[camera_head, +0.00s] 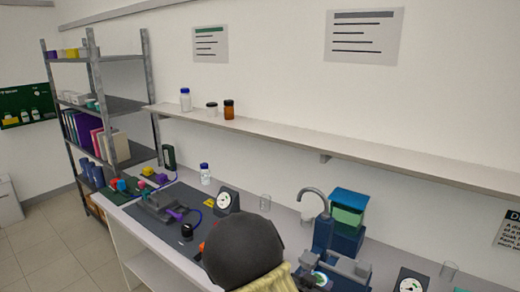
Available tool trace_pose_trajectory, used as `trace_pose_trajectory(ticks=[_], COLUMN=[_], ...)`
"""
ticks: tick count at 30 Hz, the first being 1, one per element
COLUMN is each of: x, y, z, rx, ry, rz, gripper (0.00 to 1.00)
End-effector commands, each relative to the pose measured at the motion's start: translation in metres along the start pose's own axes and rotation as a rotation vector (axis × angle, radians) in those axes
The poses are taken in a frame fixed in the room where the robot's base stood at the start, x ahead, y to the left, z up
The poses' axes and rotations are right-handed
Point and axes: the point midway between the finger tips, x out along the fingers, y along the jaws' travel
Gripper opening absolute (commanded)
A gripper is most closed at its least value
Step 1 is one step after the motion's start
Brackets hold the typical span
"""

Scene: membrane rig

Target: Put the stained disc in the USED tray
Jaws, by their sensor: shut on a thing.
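I cannot make out the stained disc in this view. No tray with a readable USED label shows. A grey and blue open-topped holder (348,267) stands on the bench at the lower right, below a tap. A small round piece with green and pale parts (319,279) is beside it at the bottom edge, too small to identify. A large dark rounded shape, which looks like part of my arm, covers the bench at the bottom middle. My gripper's fingers cannot be seen.
A grey curved tap (315,196) stands before a blue and green box stack (348,208). Dial gauges (227,200), clear beakers and a blue-capped bottle (205,174) stand on the bench. A wall shelf (330,146) runs above. Shelving (95,75) stands at the left.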

Motion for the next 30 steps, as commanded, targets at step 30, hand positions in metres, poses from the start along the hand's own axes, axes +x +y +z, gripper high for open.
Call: trace_pose_trajectory(ticks=[30], x=[0.06], y=[-0.002], z=[0.155], rx=[-0.239], ry=[-0.002], rz=[-0.579], gripper=[0.31])
